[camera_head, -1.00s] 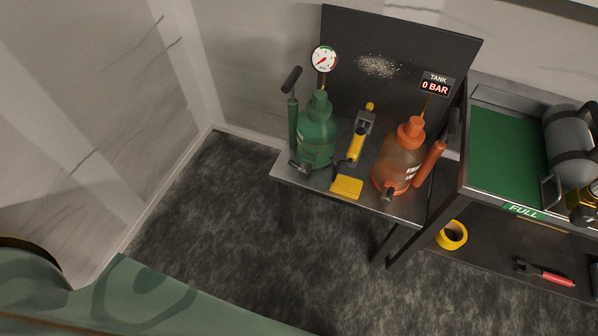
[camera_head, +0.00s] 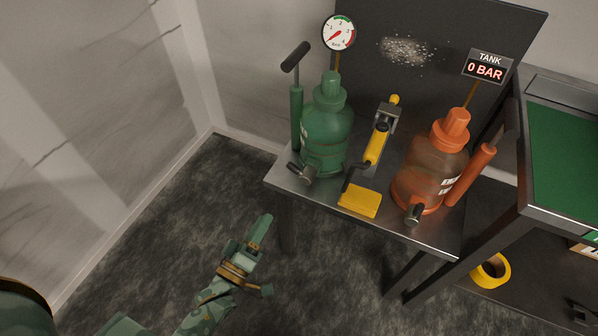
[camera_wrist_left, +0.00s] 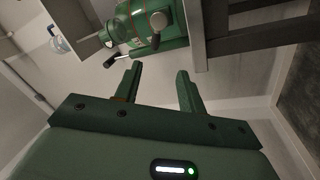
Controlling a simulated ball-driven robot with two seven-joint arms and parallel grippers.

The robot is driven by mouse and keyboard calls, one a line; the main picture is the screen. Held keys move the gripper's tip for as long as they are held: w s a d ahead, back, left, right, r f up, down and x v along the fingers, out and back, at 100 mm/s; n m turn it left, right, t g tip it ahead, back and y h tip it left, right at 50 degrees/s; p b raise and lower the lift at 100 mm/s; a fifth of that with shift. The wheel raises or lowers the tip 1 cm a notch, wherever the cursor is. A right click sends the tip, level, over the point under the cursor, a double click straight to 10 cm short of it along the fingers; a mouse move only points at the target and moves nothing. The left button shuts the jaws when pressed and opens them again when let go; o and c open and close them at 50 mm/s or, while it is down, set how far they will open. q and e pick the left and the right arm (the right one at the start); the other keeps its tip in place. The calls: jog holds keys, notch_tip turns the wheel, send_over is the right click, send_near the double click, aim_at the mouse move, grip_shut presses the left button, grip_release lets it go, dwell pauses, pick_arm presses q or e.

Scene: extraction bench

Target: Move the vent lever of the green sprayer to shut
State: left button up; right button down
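The green sprayer (camera_head: 327,133) stands upright at the left end of the metal bench, its pump with a dark handle (camera_head: 296,56) on its left. A short grey and dark fitting (camera_head: 301,172) sticks out low at its front left; I cannot tell for sure whether this is the vent lever or how it is set. My left gripper (camera_head: 267,256) is open and empty, in front of and below the bench's left end, apart from the sprayer. In the left wrist view, the sprayer (camera_wrist_left: 171,14) shows beyond the open fingers (camera_wrist_left: 158,82), with two dark-ended fittings. My right gripper is out of view.
An orange sprayer (camera_head: 428,172) stands further right. A dial gauge (camera_head: 339,33) and a display reading 0 BAR (camera_head: 486,67) are behind. Floor left of the bench is clear.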

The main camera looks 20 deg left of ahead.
pick_arm(q)
jog(key=b, duration=0.2)
send_near(292, 171)
jog(key=w, duration=0.5)
jog(key=w+b, duration=0.1)
jog(key=w, duration=0.1)
jog(key=w+r+b, duration=0.1)
jog(key=w, duration=0.2)
jog(key=shift+d+r, duration=0.1)
jog(key=shift+d, duration=0.1)
jog(key=shift+w+r, duration=0.25)
jog(key=shift+w, duration=0.25)
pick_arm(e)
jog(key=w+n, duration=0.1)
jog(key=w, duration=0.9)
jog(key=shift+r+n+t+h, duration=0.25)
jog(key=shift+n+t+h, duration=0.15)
pick_arm(q)
grip_shut()
